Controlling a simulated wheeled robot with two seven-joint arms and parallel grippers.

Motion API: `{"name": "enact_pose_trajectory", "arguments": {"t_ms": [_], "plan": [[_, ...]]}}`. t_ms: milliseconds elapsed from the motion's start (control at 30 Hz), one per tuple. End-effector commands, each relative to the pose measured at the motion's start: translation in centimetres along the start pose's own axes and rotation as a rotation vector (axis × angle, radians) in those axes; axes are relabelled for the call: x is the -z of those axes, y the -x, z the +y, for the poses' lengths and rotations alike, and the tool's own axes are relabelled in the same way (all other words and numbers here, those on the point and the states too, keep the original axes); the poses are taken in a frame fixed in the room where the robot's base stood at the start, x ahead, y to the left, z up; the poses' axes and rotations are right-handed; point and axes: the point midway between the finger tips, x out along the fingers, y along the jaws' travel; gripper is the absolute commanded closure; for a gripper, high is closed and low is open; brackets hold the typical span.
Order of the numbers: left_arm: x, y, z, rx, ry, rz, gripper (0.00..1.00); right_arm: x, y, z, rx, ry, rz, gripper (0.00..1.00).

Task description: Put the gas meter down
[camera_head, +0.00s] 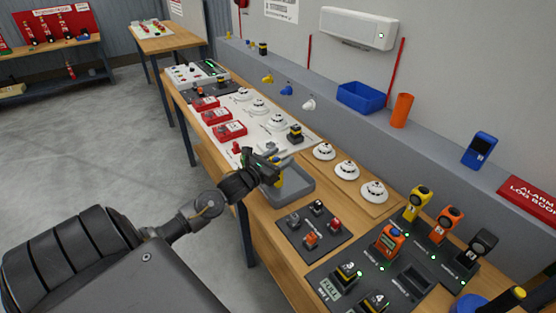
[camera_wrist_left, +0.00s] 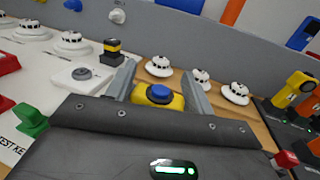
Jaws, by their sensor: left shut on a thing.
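My left gripper (camera_head: 279,163) is shut on a small yellow thing with a blue round top (camera_wrist_left: 158,95), seen between the two fingers in the left wrist view. It is probably the gas meter, but its face does not show. In the head view only a little yellow (camera_head: 279,178) shows below the fingers. The gripper is over the grey tray (camera_head: 302,194); I cannot tell whether the held thing touches it. An orange meter (camera_head: 389,241) stands on the dark board (camera_head: 326,268) at the right, beside an empty dark slot (camera_head: 416,284). My right gripper is out of view.
Yellow (camera_head: 417,202), orange (camera_head: 446,222) and black (camera_head: 480,245) devices stand at right. White detectors (camera_head: 347,170) line the bench behind the tray. A small dark board (camera_head: 314,238) with coloured blocks lies in front. A blue bin (camera_head: 361,97) is on the rear ledge.

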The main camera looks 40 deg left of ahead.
Motion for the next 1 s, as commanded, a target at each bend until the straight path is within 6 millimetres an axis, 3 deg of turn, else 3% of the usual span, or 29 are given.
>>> {"name": "enact_pose_trajectory", "arguments": {"t_ms": [133,567,600,733,1000], "plan": [[1.4,0.0,0.0,-0.002,0.003,0.001,0.89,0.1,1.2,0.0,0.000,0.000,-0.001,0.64],[2.3,0.1,0.0,-0.001,0.000,-0.001,0.89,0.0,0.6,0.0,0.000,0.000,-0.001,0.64],[2.2,0.1,0.0,-0.001,0.001,0.000,0.42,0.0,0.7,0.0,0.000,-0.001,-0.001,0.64],[2.2,0.1,0.0,-0.001,0.001,0.001,0.25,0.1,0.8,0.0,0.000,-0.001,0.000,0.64],[2.1,0.1,0.0,-0.001,0.001,0.000,0.25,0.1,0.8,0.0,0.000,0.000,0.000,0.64]]}}
